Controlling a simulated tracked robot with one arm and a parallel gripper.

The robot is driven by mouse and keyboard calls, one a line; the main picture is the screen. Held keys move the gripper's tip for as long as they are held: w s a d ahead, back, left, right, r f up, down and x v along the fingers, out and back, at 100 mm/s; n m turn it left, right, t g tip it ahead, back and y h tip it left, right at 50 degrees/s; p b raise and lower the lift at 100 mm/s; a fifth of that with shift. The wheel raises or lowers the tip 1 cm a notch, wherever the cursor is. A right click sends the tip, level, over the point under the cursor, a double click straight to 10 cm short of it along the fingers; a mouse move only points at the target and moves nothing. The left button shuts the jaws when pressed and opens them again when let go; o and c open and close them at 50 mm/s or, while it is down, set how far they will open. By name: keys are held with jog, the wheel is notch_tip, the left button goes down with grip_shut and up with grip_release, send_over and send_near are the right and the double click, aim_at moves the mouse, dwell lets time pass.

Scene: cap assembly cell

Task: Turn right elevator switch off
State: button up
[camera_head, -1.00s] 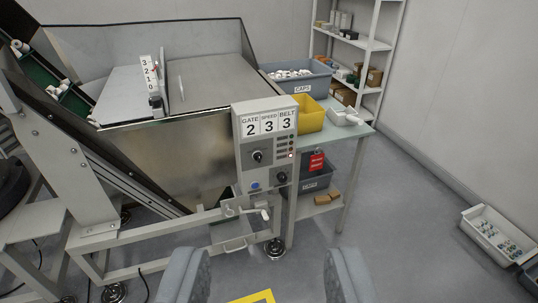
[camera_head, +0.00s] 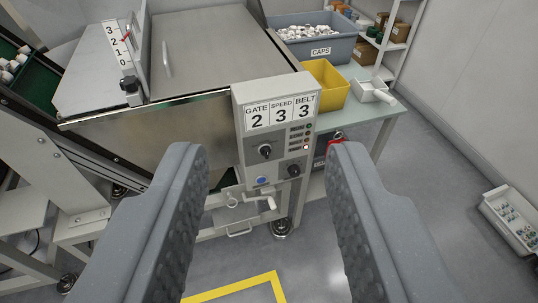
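The control box (camera_head: 276,132) stands upright at the front right corner of the metal hopper. Its label reads GATE 2, SPEED 3, BELT 3. I cannot tell which knob is the right elevator switch. My gripper (camera_head: 258,160) is open and empty, its two grey fingers spread either side of the box in the picture, apparently nearer the camera and not touching it.
A crank handle (camera_head: 262,200) sticks out below the box. On the green side table (camera_head: 372,110) stand a yellow bin (camera_head: 327,88), a grey CAPS bin (camera_head: 318,48) and a white scoop (camera_head: 373,91). A white tray (camera_head: 513,222) lies on the floor at right. The floor between is clear.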

aim_at(268, 158)
jog(key=shift+o, duration=1.4)
jog(key=shift+w, duration=0.15)
jog(key=w+d+f+n+p, duration=0.1)
jog(key=w+d+f+p, duration=0.1)
jog(key=w+f, duration=0.45)
jog(key=w+d+f+t+h+p, duration=0.1)
jog(key=w+d+f+p, duration=0.25)
jog(key=w, duration=0.65)
jog(key=w+d+f+n+p, duration=0.1)
jog(key=w+d+f, duration=0.1)
jog(key=w+f, duration=0.5)
jog(key=w+f+n+y+p, duration=0.15)
jog(key=w+f+p, duration=0.35)
jog(key=f, duration=0.7)
jog(key=s+a+f+y+p, duration=0.1)
jog(key=s+a+f+y, duration=0.15)
jog(key=f, duration=0.55)
jog(key=s+a+f+y+p, duration=0.1)
jog(key=f+y+p, duration=0.15)
jog(key=f, duration=0.45)
jog(key=shift+t, duration=0.4)
jog(key=b+x, duration=0.1)
jog(key=x, duration=0.5)
jog(key=b+x, duration=0.1)
jog(key=x, duration=0.6)
jog(key=shift+d+f+b, duration=0.15)
jog(key=shift+d+b, duration=0.1)
jog(key=shift+b, duration=0.1)
jog(key=shift+w+a, duration=0.15)
jog(key=shift+w, duration=0.4)
